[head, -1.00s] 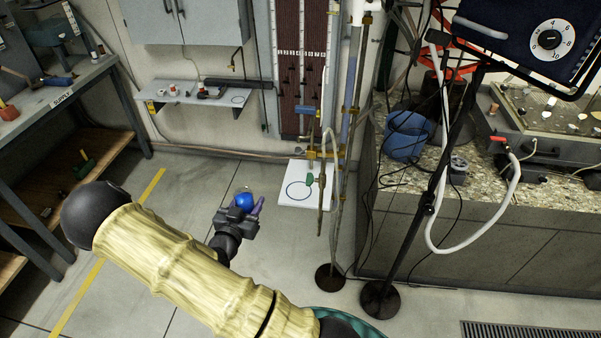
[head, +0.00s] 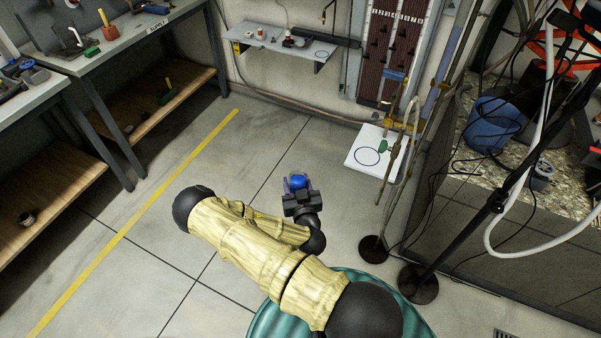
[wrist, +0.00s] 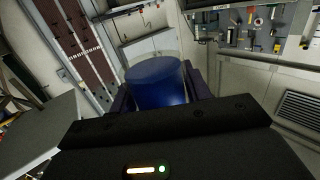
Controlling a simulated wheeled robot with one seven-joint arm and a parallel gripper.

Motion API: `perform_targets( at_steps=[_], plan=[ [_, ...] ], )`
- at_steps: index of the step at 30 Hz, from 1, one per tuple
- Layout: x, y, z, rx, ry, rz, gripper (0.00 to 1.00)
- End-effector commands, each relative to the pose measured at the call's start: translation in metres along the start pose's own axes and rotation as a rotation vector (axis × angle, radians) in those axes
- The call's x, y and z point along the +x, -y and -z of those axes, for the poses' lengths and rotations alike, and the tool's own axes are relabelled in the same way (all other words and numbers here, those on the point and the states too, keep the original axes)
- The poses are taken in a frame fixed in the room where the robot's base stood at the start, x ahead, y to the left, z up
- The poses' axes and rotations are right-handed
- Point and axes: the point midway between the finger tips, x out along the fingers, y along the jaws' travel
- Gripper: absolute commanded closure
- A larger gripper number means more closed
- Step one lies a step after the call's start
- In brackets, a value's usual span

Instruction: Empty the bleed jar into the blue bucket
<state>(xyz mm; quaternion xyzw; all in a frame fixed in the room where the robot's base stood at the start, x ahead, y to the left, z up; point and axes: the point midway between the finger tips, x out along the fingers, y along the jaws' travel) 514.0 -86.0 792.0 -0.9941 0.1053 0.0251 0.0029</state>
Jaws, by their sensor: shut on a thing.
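The bleed jar (head: 298,181) looks like a clear-walled cylinder with deep blue contents. It sits between the fingers of my gripper (head: 297,186), which is shut on it out over the floor. In the wrist view the jar (wrist: 156,82) stands between both fingers, with a clear rim above the blue. It looks roughly upright. The blue bucket (head: 492,124) stands on the speckled counter at the right, well apart from my gripper. Dark cables cross in front of the bucket, and its inside is not clearly visible.
A white board (head: 365,160) with a blue ring lies below the valve and pipes. A black stand (head: 418,284) and white hose (head: 520,250) are in front of the counter (head: 470,189). A wall shelf (head: 280,46) is at the back, workbenches at left. The middle floor is clear.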

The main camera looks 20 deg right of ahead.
Motion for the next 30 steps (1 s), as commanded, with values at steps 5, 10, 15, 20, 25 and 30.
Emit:
perform_targets(
  at_steps=[5, 10, 15, 20, 25, 30],
  plan=[
    [-0.009, 0.005, -0.025, -0.010, 0.002, 0.105, 0.79],
    [-0.018, 0.009, -0.043, -0.012, 0.001, 0.181, 0.79],
    [-0.022, 0.011, -0.051, -0.011, -0.002, 0.211, 0.79],
    [-0.022, 0.011, -0.051, -0.010, -0.002, 0.213, 0.79],
    [-0.022, 0.011, -0.051, -0.011, -0.002, 0.212, 0.79],
    [-0.022, 0.012, -0.051, -0.011, -0.002, 0.213, 0.79]
  ],
)
